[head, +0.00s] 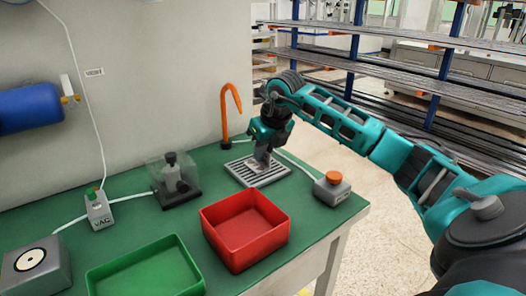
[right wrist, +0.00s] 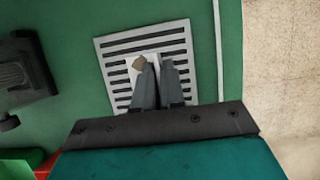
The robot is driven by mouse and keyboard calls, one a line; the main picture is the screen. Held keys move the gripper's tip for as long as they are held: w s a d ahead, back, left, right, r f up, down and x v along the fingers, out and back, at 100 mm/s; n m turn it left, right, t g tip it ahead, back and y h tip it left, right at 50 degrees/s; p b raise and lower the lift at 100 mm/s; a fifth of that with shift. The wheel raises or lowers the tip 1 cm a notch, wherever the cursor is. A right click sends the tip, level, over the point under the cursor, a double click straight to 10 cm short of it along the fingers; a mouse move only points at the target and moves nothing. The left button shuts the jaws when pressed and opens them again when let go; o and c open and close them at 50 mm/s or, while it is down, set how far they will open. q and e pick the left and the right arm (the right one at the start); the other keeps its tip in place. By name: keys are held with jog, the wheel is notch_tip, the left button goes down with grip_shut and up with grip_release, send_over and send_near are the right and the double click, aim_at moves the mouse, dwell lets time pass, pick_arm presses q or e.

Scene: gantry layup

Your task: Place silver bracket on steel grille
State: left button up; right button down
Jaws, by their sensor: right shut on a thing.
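The steel grille (head: 266,181) is a flat slotted plate lying on the green table, and it also shows in the right wrist view (right wrist: 168,35). My right gripper (head: 262,158) points down over the grille. In the right wrist view its two fingers (right wrist: 157,66) are close together, shut on the silver bracket (right wrist: 130,72). The bracket shows as a small pale piece with a brownish patch, partly hidden by the fingers. It is over the middle of the grille; I cannot tell whether it touches the slats. My left gripper is not in view.
A red bin (head: 246,252) stands in front of the grille, with a green tray (head: 145,272) to its left. A grey box with an orange button (head: 332,188) is at the right edge. An orange hook (head: 227,118) rises behind. A clear-cased device (head: 174,182) stands left.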

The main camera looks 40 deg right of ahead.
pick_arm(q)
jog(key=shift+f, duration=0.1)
pick_arm(e)
jog(key=shift+f, duration=0.1)
jog(key=c, duration=1.2)
grip_release()
jog(key=shift+s+r, duration=0.1)
jog(key=shift+r, duration=0.35)
pick_arm(q)
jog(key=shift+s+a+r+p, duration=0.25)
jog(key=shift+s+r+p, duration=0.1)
jog(key=shift+p, duration=0.55)
pick_arm(e)
jog(key=v, duration=1.1)
jog(key=shift+r, duration=0.2)
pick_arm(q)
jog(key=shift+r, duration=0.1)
